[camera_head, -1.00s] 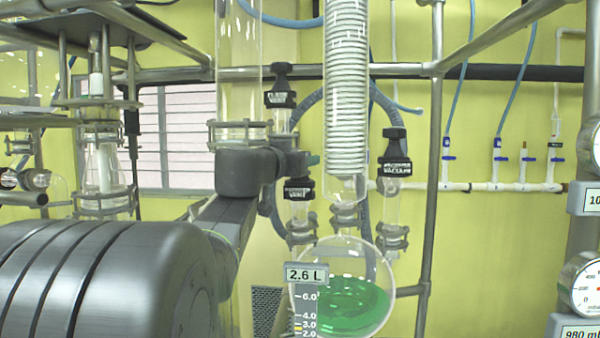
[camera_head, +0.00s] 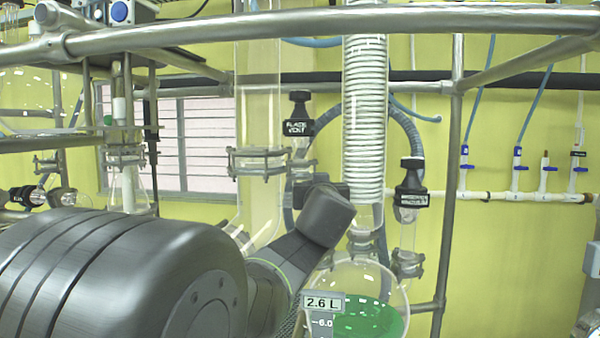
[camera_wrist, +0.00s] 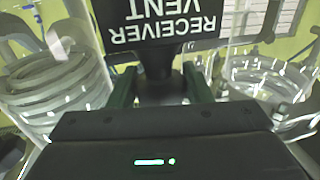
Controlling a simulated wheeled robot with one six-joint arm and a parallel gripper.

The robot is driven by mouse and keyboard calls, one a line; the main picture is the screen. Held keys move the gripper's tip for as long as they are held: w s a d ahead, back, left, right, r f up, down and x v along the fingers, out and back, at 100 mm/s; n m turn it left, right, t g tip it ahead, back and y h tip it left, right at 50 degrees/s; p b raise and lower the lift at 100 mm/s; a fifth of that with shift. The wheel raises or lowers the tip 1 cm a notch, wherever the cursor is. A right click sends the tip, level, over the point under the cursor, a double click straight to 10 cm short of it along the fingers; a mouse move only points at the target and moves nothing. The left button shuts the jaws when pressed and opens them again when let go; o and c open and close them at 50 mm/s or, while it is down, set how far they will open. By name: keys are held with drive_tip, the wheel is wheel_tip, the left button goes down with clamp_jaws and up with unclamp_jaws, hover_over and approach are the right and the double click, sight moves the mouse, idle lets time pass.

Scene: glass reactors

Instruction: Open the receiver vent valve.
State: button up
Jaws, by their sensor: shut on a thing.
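The receiver vent valve has a black tag reading RECEIVER VENT (camera_wrist: 163,22), upside down in the wrist view. Below the tag is its dark handle stem (camera_wrist: 157,65). My gripper (camera_wrist: 160,84) has one finger on each side of the stem and is shut on it. In the head view my wrist covers most of the valve and the fingers. The receiver flask (camera_head: 385,280) holds green liquid, and its tag (camera_head: 323,303) reads 2.6 L. How far the valve is turned cannot be told.
The flask vent valve (camera_head: 299,118) stands behind and left. A vacuum valve (camera_head: 411,185) stands to the right. The coiled condenser (camera_head: 365,110) rises close by, and a clear glass column (camera_head: 258,110) is left of it. A metal rail (camera_head: 330,22) crosses the top of the head view.

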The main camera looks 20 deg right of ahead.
drive_tip(key=shift+d+r+n+t+y, duration=0.15)
drive_tip(key=shift+n+t+y, duration=0.15)
drive_tip(key=shift+n+y, duration=0.7)
drive_tip(key=shift+y, duration=0.5)
drive_tip(key=shift+n+y, duration=0.4)
drive_tip(key=shift+y, duration=0.2)
drive_tip(key=o, duration=0.7)
drive_tip(key=s, duration=0.4)
drive_tip(key=s+a, duration=0.1)
drive_tip(key=s, duration=0.4)
drive_tip(key=s+a+b, duration=0.1)
drive_tip(key=s, duration=0.3)
drive_tip(key=shift+s, duration=0.4)
drive_tip(key=shift+o, duration=0.4)
